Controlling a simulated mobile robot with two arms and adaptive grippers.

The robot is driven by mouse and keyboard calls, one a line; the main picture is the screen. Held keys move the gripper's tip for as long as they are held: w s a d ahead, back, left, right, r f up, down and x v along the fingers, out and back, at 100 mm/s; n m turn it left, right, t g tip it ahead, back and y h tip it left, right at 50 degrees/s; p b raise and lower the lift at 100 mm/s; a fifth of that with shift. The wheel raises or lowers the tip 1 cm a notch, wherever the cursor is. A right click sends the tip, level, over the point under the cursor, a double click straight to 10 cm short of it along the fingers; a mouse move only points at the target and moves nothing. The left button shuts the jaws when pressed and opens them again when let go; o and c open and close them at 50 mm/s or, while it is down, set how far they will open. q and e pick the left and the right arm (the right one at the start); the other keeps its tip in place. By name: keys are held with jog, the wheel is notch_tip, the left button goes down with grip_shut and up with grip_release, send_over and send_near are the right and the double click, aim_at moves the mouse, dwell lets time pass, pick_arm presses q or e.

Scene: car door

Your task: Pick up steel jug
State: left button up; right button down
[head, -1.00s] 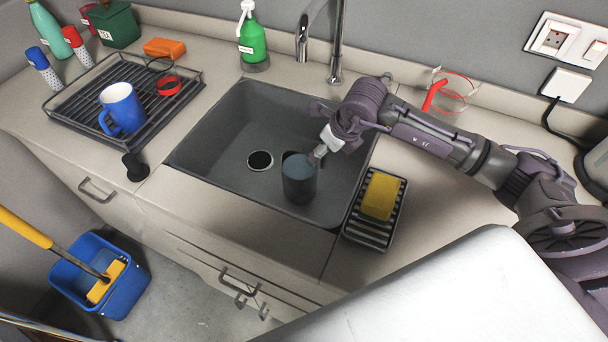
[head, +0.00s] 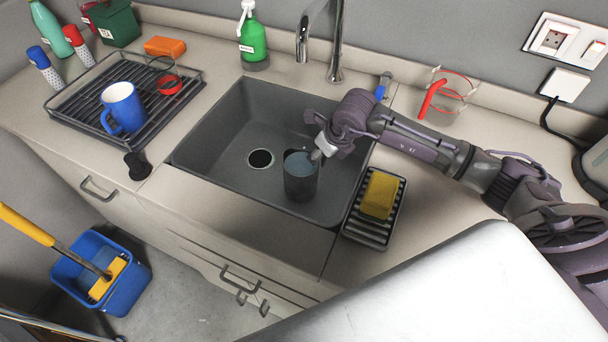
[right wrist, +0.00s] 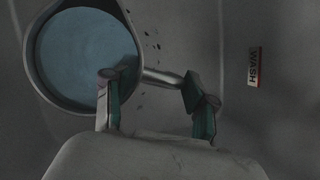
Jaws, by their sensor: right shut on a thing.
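The steel jug (head: 300,182) is a dark grey, upright, open-topped vessel with bluish contents, in the front part of the sink. Whether its base touches the sink floor cannot be told. My right gripper (head: 319,153) is at the jug's right side, near the rim. In the right wrist view, the jug's round mouth (right wrist: 80,55) is at upper left, and its handle (right wrist: 160,79) runs between the two fingers of my right gripper (right wrist: 153,100). The gripper is shut on the jug by this handle. My left gripper is not in view.
The sink (head: 215,137) has walls around the jug and a faucet (head: 335,45) behind. A yellow sponge (head: 380,194) on a ribbed dish (head: 362,230) is close to its right. A green soap bottle (head: 252,42) stands behind; a rack with a blue mug (head: 124,107) is left.

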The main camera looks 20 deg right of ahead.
jog(key=shift+w, duration=0.1)
jog(key=shift+r, duration=0.2)
jog(key=shift+d+r, duration=0.1)
jog(key=shift+r, duration=0.2)
notch_tip(320, 180, up, 9)
jog(key=shift+r+b, duration=0.1)
jog(key=shift+b, duration=0.6)
jog(key=h+b, duration=0.1)
jog(key=h, duration=0.2)
jog(key=shift+n+t+b, duration=0.35)
jog(key=shift+n+t, duration=0.05)
jog(key=shift+n+t+h+b, duration=0.5)
jog(key=shift+t+h+b, duration=0.2)
jog(key=shift+h+b, duration=1.4)
dwell(0.9)
